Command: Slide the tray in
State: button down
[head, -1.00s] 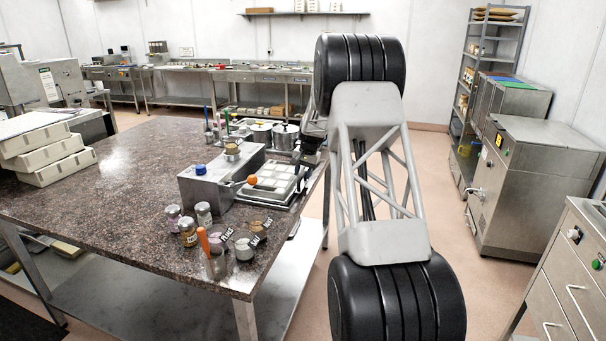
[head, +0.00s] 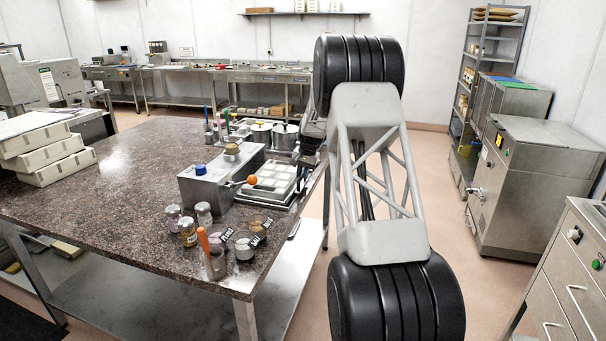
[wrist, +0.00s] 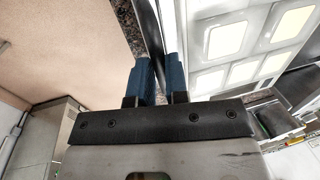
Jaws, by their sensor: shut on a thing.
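The tray (head: 283,178) is pale grey metal with several whitish square cavities. It lies in a dark-edged frame (head: 262,207) near the right edge of the stone-topped table, beside a steel box. In the wrist view the tray (wrist: 225,70) fills the upper right. My gripper (wrist: 159,68) has blue fingers on both sides of a thin dark strip (wrist: 150,35) along the tray's side and is shut on it. Whether the strip is the tray's own rim or handle is unclear. In the head view the fingertips are too small and partly hidden to make out.
The steel box (head: 208,186) with a blue cap and an orange-knobbed lever (head: 252,180) stands left of the tray. Jars (head: 188,232) and small labelled pots are in front. Metal pots (head: 284,136) stand behind. The table's left middle is clear.

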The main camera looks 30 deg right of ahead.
aim_at(257, 172)
jog(key=w+a, duration=1.3)
jog(key=shift+w+a, duration=0.3)
jog(key=shift+a, duration=0.1)
jog(key=c, duration=1.1)
grip_release()
jog(key=shift+r, duration=0.1)
jog(key=shift+s+d+r, duration=0.15)
jog(key=shift+d+r, duration=0.05)
jog(key=shift+r, duration=1.05)
jog(key=shift+s+d+r, duration=0.15)
jog(key=shift+s+r, duration=0.05)
jog(key=shift+r, duration=1.05)
jog(key=shift+s+d+r, duration=0.15)
jog(key=shift+d+r, duration=0.05)
jog(key=shift+r, duration=1.05)
